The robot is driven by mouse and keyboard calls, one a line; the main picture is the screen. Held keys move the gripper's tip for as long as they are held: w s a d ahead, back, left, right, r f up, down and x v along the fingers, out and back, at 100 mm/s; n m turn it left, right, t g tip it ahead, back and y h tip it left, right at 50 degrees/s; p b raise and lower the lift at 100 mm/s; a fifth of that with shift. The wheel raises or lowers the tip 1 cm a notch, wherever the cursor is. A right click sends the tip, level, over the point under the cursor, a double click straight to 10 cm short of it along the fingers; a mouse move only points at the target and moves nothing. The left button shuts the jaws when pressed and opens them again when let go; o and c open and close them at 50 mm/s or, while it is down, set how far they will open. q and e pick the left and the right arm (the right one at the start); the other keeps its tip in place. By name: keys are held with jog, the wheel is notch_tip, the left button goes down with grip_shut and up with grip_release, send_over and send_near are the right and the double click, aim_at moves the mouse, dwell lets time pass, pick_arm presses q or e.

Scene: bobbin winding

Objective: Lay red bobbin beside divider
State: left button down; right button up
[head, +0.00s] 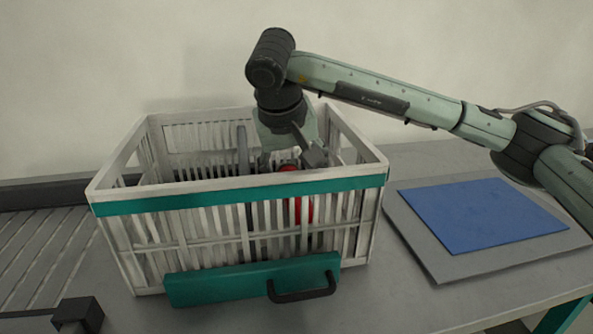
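The red bobbin (304,211) is inside the white slatted crate (240,226), right of its middle. It shows through the front slats, and a bit of its top shows above the rim. An upright grey piece (243,150), which looks like the divider, stands in the crate left of the bobbin, with a gap visible at the top. My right gripper (289,160) reaches down into the crate right above the bobbin. Its fingertips are partly hidden by the crate's front wall, so I cannot tell whether they grip the bobbin. My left gripper is not in view.
The crate has a teal band and a teal front plate (215,287) with a black handle (302,290). A blue mat (482,214) on a grey board (425,245) lies to the right, bare. A roller conveyor (35,250) is at the left.

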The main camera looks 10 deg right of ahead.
jog(key=shift+f+p, duration=0.1)
jog(key=shift+p, duration=0.5)
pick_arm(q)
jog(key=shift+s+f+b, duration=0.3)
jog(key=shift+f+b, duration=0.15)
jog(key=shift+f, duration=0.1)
pick_arm(e)
jog(key=v, duration=1.2)
jog(key=shift+r, duration=0.2)
jog(key=shift+w, duration=0.1)
